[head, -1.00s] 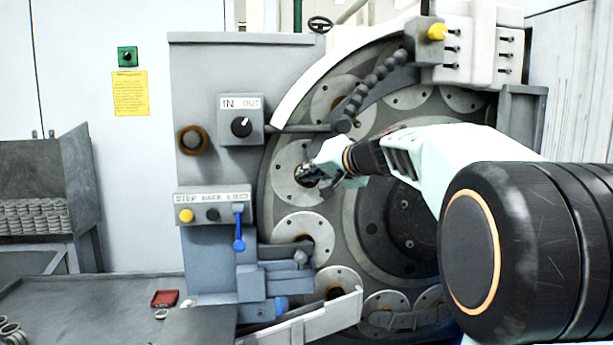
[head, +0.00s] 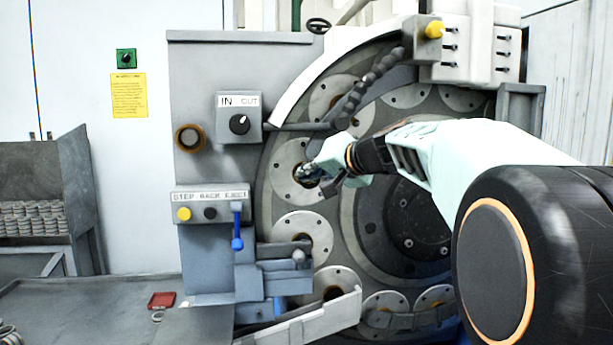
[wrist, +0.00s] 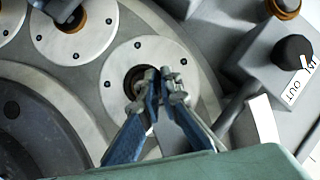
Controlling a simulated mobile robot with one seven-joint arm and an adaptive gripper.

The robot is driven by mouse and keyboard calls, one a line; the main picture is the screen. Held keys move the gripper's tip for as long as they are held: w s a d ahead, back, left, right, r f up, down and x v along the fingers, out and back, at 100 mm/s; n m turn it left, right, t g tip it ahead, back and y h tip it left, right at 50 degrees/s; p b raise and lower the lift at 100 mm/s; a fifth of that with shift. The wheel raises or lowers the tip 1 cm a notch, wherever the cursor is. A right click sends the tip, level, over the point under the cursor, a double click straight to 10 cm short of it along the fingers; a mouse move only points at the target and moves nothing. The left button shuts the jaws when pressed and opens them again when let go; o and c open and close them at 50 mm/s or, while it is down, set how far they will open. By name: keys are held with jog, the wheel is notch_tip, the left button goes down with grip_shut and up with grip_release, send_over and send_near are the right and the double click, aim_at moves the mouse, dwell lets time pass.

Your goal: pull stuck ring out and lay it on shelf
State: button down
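My gripper (head: 309,171) is at a round grey disc (head: 284,183) on the left side of the machine's large wheel. In the wrist view, the gripper's (wrist: 163,80) two blue fingers converge at the disc's central hole, their tips close together with a narrow gap. A dark brownish ring edge (wrist: 131,82) shows in the hole left of the fingertips; the fingers hide its right part. I cannot tell whether the tips grip it. A grey bench top (head: 80,300) lies at the lower left; which surface is the shelf is unclear.
A control box with IN/OUT knob (head: 239,124), a button panel with a blue lever (head: 237,230), and a jointed hose (head: 365,92) are close to my gripper. A red tray (head: 162,300) lies on the bench. A rack (head: 40,160) at far left holds stacked rings.

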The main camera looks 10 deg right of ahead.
jog(key=shift+s+b, duration=0.75)
jog(key=shift+s, duration=0.5)
